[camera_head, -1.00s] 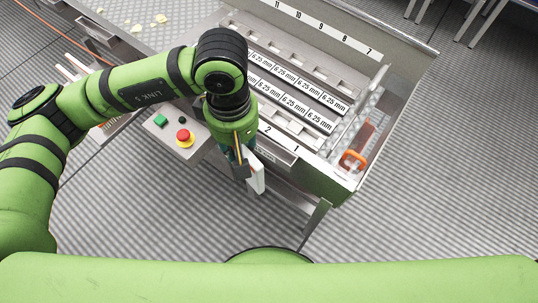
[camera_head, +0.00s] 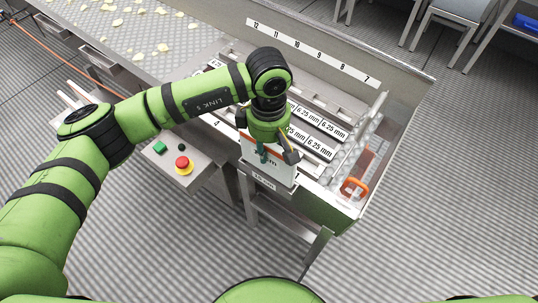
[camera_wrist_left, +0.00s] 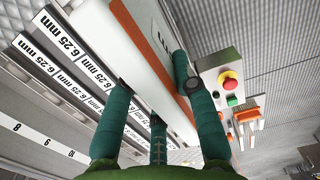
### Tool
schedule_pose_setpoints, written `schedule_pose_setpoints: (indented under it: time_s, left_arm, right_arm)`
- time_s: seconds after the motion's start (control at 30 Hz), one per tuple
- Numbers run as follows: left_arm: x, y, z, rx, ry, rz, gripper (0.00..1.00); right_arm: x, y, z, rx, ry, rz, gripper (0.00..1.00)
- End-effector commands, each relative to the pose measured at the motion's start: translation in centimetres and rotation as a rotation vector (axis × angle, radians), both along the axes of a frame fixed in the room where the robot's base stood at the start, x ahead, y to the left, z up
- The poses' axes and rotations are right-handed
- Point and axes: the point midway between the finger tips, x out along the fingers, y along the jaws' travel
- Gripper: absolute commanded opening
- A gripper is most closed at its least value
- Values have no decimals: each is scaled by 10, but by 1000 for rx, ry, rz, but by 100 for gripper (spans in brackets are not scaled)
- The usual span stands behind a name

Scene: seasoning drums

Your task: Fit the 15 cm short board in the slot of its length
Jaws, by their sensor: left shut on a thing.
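My left gripper (camera_head: 272,152) is shut on the short board (camera_head: 284,177), a white panel with an orange stripe and a printed label partly hidden by the fingers; only "cm" reads clearly. The board hangs upright at the front edge of the metal machine (camera_head: 313,205). I cannot tell whether it touches the machine. In the left wrist view, the teal fingers of the gripper (camera_wrist_left: 152,90) hold the white board (camera_wrist_left: 120,55) with its orange edge. A small label (camera_head: 263,183) shows low at the board; I cannot tell which part carries it. My right gripper is not in view.
Rows labelled 6.25 mm (camera_head: 318,148) lie inside the machine, behind the board. A numbered strip (camera_head: 310,50) runs along its back wall. An orange handle (camera_head: 354,187) is at the right end. A control box with a red button (camera_head: 183,165) stands left.

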Motion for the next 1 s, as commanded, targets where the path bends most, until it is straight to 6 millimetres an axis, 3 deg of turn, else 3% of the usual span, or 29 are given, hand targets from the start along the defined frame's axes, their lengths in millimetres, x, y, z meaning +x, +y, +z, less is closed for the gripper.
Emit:
schedule_pose_setpoints:
  time_s: [0.17,0.4,0.87,0.9,0.93,1.0]
  left_arm:
    - [2,-1,-9,-1,2,0,0]
    - [2,-1,-40,-2,1,1,0]
    - [3,-1,-44,-2,-2,0,0]
    - [2,-1,-44,-1,-1,0,43]
    - [2,-1,-44,-1,-1,0,50]
    - [2,-1,-44,-1,-1,0,50]
  right_arm:
    - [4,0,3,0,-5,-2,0]
    - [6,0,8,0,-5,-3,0]
    - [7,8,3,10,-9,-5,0]
    - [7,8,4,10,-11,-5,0]
    - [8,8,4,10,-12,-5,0]
    - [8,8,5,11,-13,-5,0]
